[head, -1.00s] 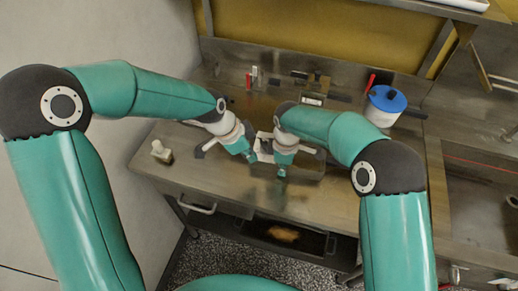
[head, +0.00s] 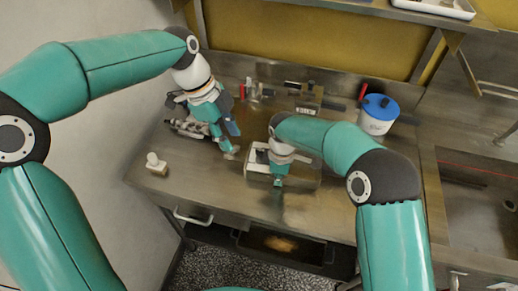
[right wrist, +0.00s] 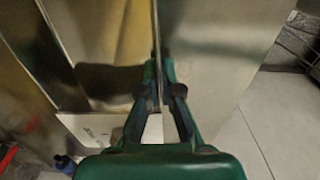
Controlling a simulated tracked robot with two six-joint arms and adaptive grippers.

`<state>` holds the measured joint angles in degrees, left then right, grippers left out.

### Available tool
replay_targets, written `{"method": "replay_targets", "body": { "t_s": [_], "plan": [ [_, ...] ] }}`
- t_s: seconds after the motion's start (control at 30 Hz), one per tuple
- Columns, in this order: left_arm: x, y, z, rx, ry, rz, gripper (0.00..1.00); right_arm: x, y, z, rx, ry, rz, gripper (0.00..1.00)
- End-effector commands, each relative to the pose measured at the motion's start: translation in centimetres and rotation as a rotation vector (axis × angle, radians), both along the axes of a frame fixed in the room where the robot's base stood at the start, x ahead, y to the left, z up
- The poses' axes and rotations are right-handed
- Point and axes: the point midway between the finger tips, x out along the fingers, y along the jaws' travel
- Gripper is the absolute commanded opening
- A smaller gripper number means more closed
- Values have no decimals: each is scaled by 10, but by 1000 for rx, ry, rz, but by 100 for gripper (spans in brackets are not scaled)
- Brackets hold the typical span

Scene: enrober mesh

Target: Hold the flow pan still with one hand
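The flow pan (head: 257,181) is a shallow metal pan with a pale piece inside, on the steel worktop at the middle of the head view. My right arm and gripper cover part of it. My right gripper (head: 278,183) is at the pan's near side. In the right wrist view its fingers (right wrist: 158,88) stand on both sides of a thin upright metal edge, which looks like the pan's wall, and close on it. My left gripper (head: 229,153) hangs to the left of the pan, apart from it; its finger opening is too small to make out.
A metal device (head: 188,128) lies behind my left gripper. A small pale bottle (head: 155,164) stands at the left. A white tub with a blue lid (head: 379,115) stands at the back right. The worktop's front is clear.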

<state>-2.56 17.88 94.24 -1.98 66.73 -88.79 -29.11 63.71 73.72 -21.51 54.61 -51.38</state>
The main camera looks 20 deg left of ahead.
Motion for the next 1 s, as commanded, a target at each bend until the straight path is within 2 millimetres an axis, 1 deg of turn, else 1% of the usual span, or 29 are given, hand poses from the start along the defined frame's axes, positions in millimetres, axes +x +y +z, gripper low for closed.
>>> {"method": "replay_targets", "body": {
  "t_s": [0.03,0.17,0.3,0.4,0.47,0.6,0.73,1.0],
  "plan": [
    [11,2,6,-2,-3,-66,38,0,0,0,1,-1,-1,0],
    [34,5,19,-14,-6,-236,38,0,0,0,1,-1,0,0],
    [59,6,24,-34,-6,-377,38,0,0,0,1,-1,0,0],
    [75,5,20,-47,-2,-436,38,0,0,0,1,-1,0,0],
    [85,3,14,-52,3,-446,38,0,0,0,1,-1,0,0],
    [106,-3,-8,-56,7,-440,38,0,0,0,1,-1,0,0],
    [108,-10,-29,-62,39,-447,38,0,0,1,1,-1,0,0],
    [103,-18,-54,-65,55,-450,38,0,0,0,1,-1,0,0]
  ]
}}
